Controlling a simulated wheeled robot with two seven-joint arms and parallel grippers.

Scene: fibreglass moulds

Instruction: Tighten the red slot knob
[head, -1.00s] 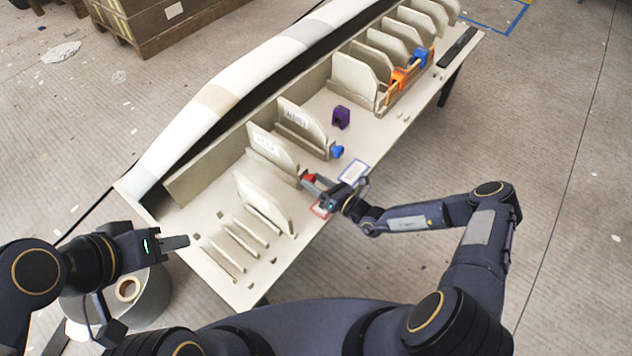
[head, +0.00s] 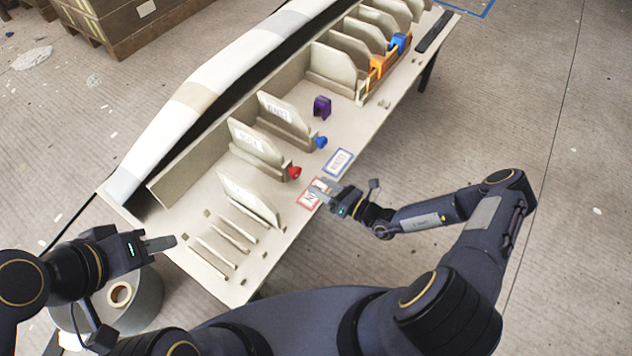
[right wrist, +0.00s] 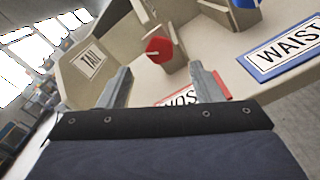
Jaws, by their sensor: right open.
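The red knob (head: 294,172) sits on the front end of a slot that holds an upright cream panel (head: 257,145). In the right wrist view the red knob (right wrist: 159,49) shows ahead of the fingers, apart from them. My right gripper (head: 322,187) is open and empty, over the red-bordered card (head: 308,199) on the table, just right of the knob. Its two fingers (right wrist: 160,88) show in the right wrist view with a gap between them. My left gripper (head: 160,243) is left of the table's near end, apart from the red knob. Its finger gap is unclear.
A blue knob (head: 321,141) stands behind the red one, with a blue-bordered card (head: 338,163) in front of it. A purple clip (head: 322,106) and orange and blue clamps (head: 377,66) are farther back. Several upright panels line the table (head: 224,287). A tape roll (head: 119,294) lies at the lower left.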

